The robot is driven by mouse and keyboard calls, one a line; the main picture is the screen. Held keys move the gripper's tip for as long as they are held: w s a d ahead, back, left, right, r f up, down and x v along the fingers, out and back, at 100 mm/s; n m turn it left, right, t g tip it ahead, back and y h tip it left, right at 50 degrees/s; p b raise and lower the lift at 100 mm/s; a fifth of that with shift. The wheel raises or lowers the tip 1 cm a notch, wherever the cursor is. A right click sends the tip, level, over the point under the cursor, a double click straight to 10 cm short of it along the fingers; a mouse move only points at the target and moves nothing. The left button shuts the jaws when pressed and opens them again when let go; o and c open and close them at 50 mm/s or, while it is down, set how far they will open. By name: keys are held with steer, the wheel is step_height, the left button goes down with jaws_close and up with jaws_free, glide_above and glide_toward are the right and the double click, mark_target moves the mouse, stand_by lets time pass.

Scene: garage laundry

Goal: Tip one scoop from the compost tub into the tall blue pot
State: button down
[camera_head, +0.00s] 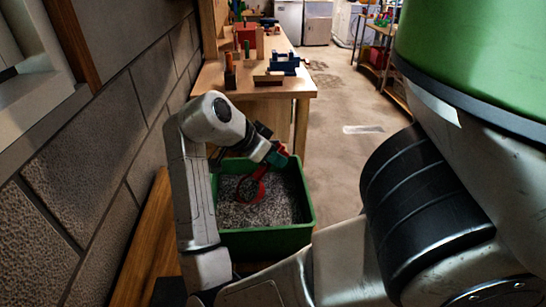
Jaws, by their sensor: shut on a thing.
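The compost tub (266,239) is a green rectangular bin filled with grey speckled material, below and beside my arm. My gripper (276,156) is over the tub's back part, pointing down and to the right, and is shut on a red scoop (252,186). The scoop's red, ring-like outline shows low over the grey material. I cannot tell whether it touches the material or carries any. The fingertips are small and partly hidden by the wrist. I cannot make out a tall blue pot in this view.
A wooden workbench (262,85) stands behind the tub, with a blue vise-like object (285,63), a red container (245,34) and small wooden pieces on it. A block wall (90,170) runs along the left. The concrete floor (345,150) to the right is mostly clear.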

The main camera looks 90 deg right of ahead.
steer(key=shift+r+p, duration=3.7)
steer(key=shift+r, duration=1.15)
